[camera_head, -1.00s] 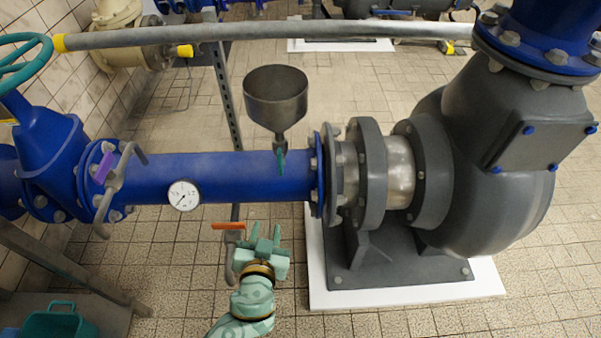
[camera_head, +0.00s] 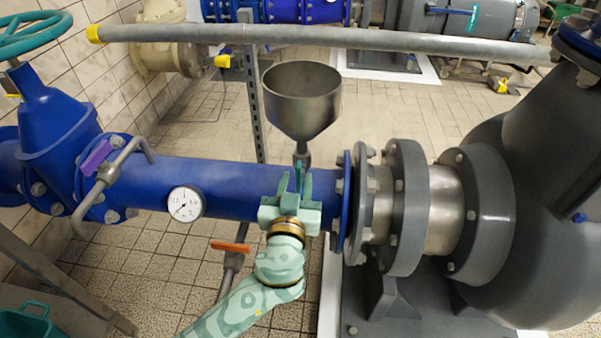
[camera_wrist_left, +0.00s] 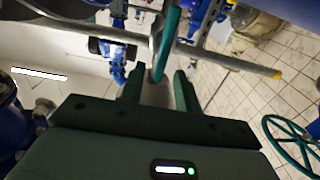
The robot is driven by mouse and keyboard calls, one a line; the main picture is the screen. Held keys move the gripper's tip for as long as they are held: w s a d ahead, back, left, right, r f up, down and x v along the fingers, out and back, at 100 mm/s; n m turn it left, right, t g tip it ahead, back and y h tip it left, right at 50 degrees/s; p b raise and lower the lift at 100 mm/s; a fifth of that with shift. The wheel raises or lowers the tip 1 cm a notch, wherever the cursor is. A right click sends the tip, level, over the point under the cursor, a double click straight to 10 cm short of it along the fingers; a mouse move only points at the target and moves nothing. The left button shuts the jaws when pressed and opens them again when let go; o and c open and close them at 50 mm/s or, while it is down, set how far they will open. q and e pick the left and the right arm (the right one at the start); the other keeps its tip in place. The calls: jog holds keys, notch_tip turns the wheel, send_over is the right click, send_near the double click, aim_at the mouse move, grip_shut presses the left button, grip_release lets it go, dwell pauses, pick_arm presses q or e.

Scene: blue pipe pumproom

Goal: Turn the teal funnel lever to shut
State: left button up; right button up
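The grey funnel (camera_head: 301,100) stands above the blue pipe, its narrow neck running down toward the pipe. The teal funnel lever (camera_head: 298,170) hangs at the neck, partly hidden by my left gripper. In the left wrist view the teal lever (camera_wrist_left: 168,38) is a narrow strip with its lower end between the fingertips. My left gripper (camera_head: 295,178) is in front of the blue pipe, fingers pointing up and away around the lever. In the wrist view (camera_wrist_left: 158,78) its two fingers stand apart, with gaps visible beside the lever. My right gripper is not in view.
The blue pipe (camera_head: 225,186) with a round gauge (camera_head: 185,204) runs behind my left gripper. A purple-handled valve (camera_head: 98,158) is at left, an orange-handled valve (camera_head: 231,247) below. A grey pump (camera_head: 480,210) stands close at right. A grey rail (camera_head: 400,38) crosses behind the funnel.

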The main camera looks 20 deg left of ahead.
aim_at(298, 175)
pick_arm(q)
jog(key=x, duration=0.2)
jog(key=shift+w+a+f+b, duration=0.1)
jog(key=shift+w+f+b, duration=0.05)
jog(key=shift+w+b, duration=0.2)
jog(key=shift+w+a, duration=0.15)
jog(key=shift+w, duration=0.4)
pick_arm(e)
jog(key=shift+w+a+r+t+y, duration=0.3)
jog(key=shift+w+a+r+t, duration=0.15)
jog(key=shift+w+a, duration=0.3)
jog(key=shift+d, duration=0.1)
pick_arm(q)
grip_shut()
